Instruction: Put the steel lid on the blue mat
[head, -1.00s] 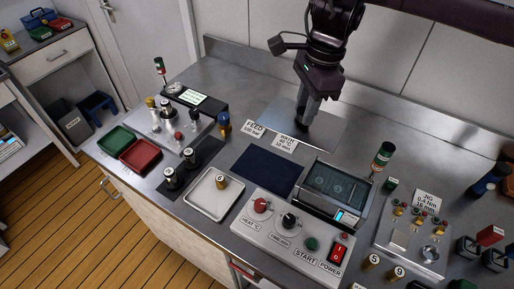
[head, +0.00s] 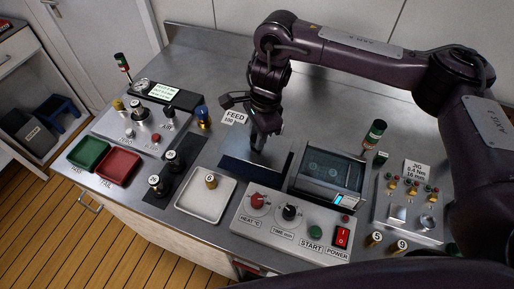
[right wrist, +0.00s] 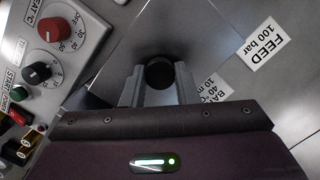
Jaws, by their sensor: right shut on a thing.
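The steel lid (head: 238,166) is a flat rectangular plate with a dark round knob. My right gripper (head: 258,149) is shut on the knob (right wrist: 160,73), which shows between the two fingers in the right wrist view. The lid is over the blue mat (head: 281,168) and hides most of it; a dark blue strip shows at the right. I cannot tell whether the lid touches the mat or is a little above it. My left gripper is not in view.
A heater box (head: 330,176) stands close to the right of the mat. The control panel (head: 270,226) is in front, and a white tray (head: 190,206) is front left.

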